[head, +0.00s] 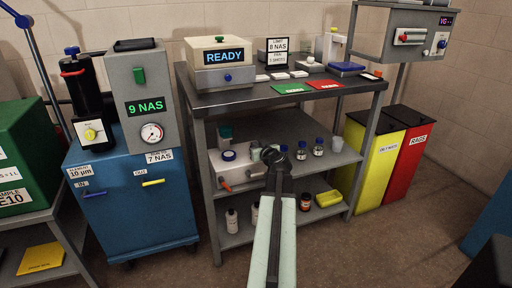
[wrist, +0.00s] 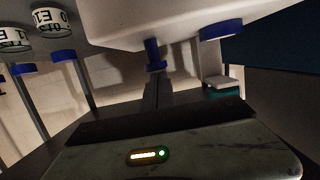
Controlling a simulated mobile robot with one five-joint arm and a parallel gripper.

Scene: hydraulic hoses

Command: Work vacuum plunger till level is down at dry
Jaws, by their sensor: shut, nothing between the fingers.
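A white box-shaped unit (head: 235,176) sits on the middle shelf with a blue disc (head: 229,155) on top and an orange handle at its front. In the wrist view, which is upside down, the unit's white body (wrist: 120,22) fills the top. A blue stem with a knob (wrist: 153,55), which looks like the plunger, stands out from it. My gripper (head: 279,165) is shut and empty over the middle shelf, hiding part of it. In the wrist view its fingertips (wrist: 156,82) are close to the blue knob; I cannot tell whether they touch. No level marking is readable.
Blue-capped bottles (head: 318,147) stand right of my gripper on the middle shelf. The top shelf (head: 225,97) is above, with a READY device (head: 222,65). Bottles and a yellow tray (head: 328,198) are on the lower shelf. A blue cart (head: 135,205) stands left, bins (head: 373,163) right.

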